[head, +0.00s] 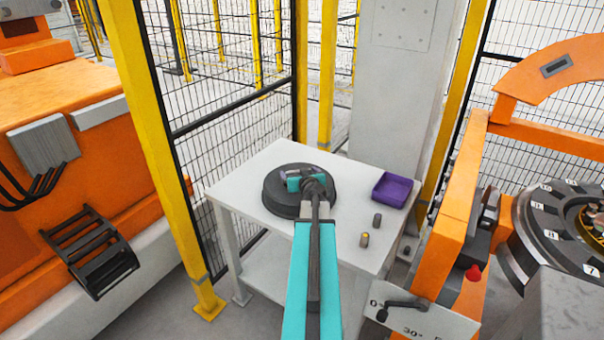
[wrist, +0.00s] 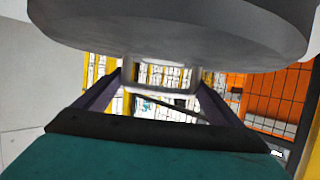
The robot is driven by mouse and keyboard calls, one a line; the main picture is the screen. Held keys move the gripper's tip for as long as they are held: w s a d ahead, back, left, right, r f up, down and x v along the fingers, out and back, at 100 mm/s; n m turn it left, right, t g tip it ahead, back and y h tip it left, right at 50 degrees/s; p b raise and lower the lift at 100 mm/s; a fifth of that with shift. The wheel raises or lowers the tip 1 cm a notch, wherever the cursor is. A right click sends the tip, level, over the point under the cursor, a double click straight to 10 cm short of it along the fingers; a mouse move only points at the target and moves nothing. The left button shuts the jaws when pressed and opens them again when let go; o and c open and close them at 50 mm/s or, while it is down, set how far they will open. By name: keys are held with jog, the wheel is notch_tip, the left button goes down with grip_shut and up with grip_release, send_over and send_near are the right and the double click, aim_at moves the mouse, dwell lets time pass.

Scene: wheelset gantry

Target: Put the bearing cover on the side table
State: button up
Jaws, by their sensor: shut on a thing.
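The bearing cover (head: 279,202) is a dark round disc. In the head view it appears at the left part of the white side table's top (head: 250,170); I cannot tell whether it rests on the table or is just above it. My gripper (head: 312,183) reaches over the cover and partly hides it. In the wrist view the cover's grey round body (wrist: 170,30) fills the top, and my gripper (wrist: 160,78) is shut on the pale handle at its middle, with one finger on each side.
A purple tray (head: 391,189) stands at the table's right rear. Two small cylinders (head: 377,220) (head: 365,240) stand on the table right of the cover. A yellow-post mesh fence (head: 240,120) runs behind. An orange machine (head: 460,200) is close on the right.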

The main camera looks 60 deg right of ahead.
jog(key=shift+d+f, duration=0.1)
jog(key=o, duration=1.6)
jog(key=shift+s, duration=0.1)
jog(key=shift+o, duration=0.2)
